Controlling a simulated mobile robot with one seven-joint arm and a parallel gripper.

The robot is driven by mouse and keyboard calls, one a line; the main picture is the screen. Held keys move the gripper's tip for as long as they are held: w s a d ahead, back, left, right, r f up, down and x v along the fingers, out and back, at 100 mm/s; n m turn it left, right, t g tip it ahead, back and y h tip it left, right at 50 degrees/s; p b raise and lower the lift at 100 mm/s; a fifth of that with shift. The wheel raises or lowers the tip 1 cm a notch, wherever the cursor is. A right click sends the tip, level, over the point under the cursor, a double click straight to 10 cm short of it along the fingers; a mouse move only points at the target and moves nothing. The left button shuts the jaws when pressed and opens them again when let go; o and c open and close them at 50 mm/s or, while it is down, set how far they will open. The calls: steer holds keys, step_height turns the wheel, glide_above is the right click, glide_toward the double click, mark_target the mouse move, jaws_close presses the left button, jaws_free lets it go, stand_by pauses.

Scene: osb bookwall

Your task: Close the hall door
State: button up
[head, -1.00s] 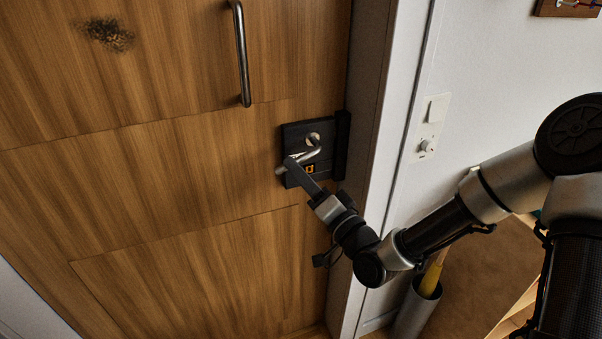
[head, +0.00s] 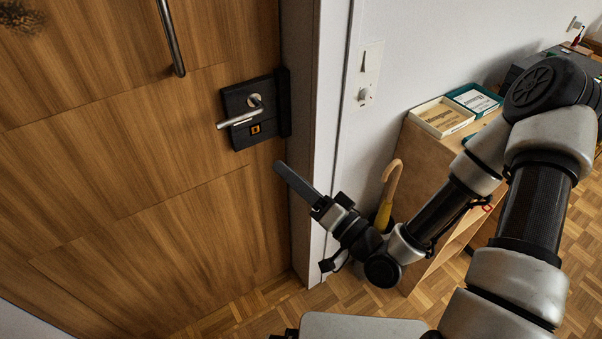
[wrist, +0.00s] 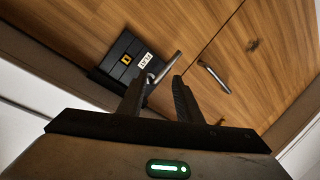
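The hall door (head: 130,150) is a wood-grain door that fills the left of the head view. I see no gap between its right edge and the frame (head: 318,120). Its black lock plate (head: 252,112) carries a silver lever handle (head: 240,119), about level in the head view. A long pull bar (head: 170,38) is higher up. My gripper (head: 279,168) is below and right of the handle, apart from it. In the wrist view its two fingers stand apart with nothing between them (wrist: 157,88), and the lever handle (wrist: 168,66) shows beyond them.
Right of the frame is a white wall with a switch panel (head: 368,72). A wooden cabinet (head: 425,150) with boxed books (head: 442,117) on top stands there, beside a yellow-handled umbrella (head: 387,195). Parquet floor (head: 250,310) is clear in front of the door.

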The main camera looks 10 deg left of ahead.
steer(key=v, duration=0.3)
steer(key=shift+s+d+p, duration=0.1)
steer(key=shift+s+p, duration=0.05)
steer(key=shift+p, duration=0.2)
